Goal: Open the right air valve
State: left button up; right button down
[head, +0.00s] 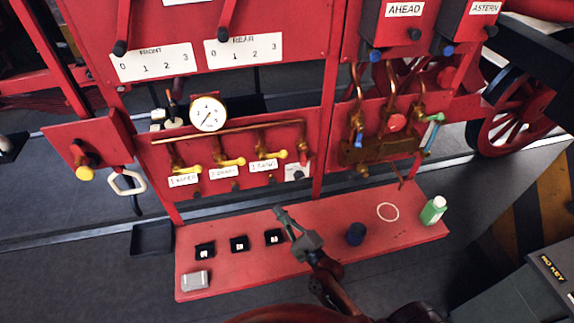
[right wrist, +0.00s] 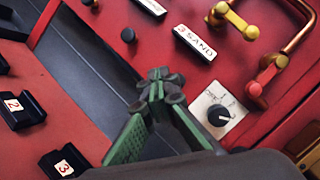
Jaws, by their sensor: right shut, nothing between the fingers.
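My right gripper (head: 283,214) is above the red shelf, in front of the lower red panel. In the right wrist view my right gripper (right wrist: 160,76) has its fingertips together, with nothing held between them. At the panel's right end is a red-handled valve (head: 303,147), which also shows in the right wrist view (right wrist: 258,88). Farther right, copper pipes carry a blue-handled valve (head: 358,138), a red round knob (head: 396,122) and a green-handled valve (head: 431,130). I cannot tell which is the right air valve. My gripper is apart from all of these. My left gripper is not in view.
Yellow valves (head: 232,161) with labels line the panel under a pressure gauge (head: 208,113). A black selector knob (right wrist: 219,115) sits below the red-handled valve.

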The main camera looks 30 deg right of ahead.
aim_at(274, 156)
jog(key=d+r+m+t+h, duration=0.3)
jog(key=d+m+h, duration=0.4)
jog(key=m, duration=0.6)
jog(key=shift+w+r, duration=0.35)
jog(key=shift+r, duration=0.05)
jog(key=w+r+p, duration=0.6)
jog(key=w+r, duration=0.2)
jog(key=shift+w+d+p, duration=0.15)
jog(key=shift+w+p, duration=0.05)
jog(key=shift+p, duration=0.1)
jog(key=shift+r, duration=0.15)
